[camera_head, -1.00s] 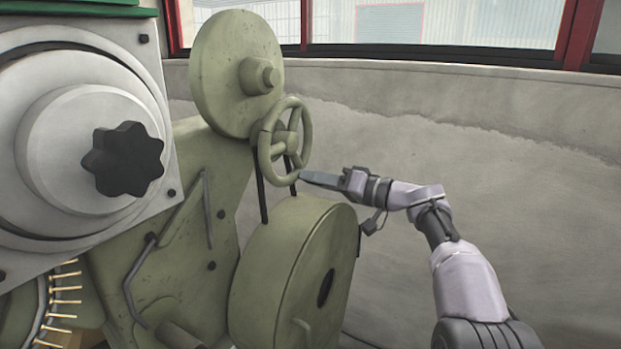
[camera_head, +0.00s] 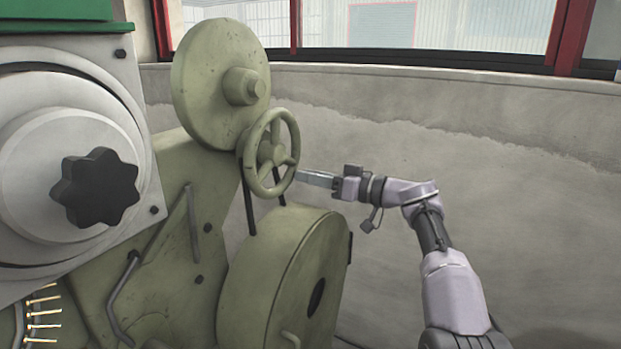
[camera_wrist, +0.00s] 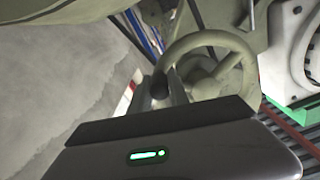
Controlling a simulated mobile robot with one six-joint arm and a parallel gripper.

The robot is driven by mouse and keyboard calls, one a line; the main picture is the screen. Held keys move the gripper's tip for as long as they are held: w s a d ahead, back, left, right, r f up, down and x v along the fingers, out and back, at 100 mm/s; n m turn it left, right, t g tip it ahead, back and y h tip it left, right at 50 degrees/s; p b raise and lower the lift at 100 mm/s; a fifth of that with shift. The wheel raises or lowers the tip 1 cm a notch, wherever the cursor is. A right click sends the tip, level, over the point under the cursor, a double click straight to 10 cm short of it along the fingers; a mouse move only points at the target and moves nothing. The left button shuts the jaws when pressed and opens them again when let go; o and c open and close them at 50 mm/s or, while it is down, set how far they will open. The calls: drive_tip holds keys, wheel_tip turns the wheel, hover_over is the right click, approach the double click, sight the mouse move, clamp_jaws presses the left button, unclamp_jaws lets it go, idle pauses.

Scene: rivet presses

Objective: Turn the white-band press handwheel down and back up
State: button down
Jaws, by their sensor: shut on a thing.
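The green handwheel (camera_head: 272,118) is on the side of a green press, below a large round green disc. It shows a rim and spokes; I see no white band on it. My gripper (camera_head: 302,173) reaches in from the right, its fingertips at the lower right of the rim. In the wrist view, the handwheel (camera_wrist: 237,41) lies just ahead, and a dark grip (camera_wrist: 160,86) at its rim sits between the tips of my gripper (camera_wrist: 161,88). My gripper is shut on this handwheel grip. The fingertips' far sides are hidden.
A large green drum (camera_head: 285,265) stands just below my gripper. At the left is a grey housing with a black star knob (camera_head: 97,188) and brass pins (camera_head: 42,313) beneath. A concrete wall (camera_head: 450,140) lies behind, with free room right of the handwheel.

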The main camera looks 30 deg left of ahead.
drive_tip(key=c, duration=1.3)
unclamp_jaws()
drive_tip(key=shift+o, duration=0.2)
drive_tip(key=w+d+b, duration=0.2)
drive_tip(key=d+b, duration=0.2)
drive_tip(key=d, duration=1.3)
drive_tip(key=shift+d+b, duration=0.2)
drive_tip(key=shift+b, duration=0.1)
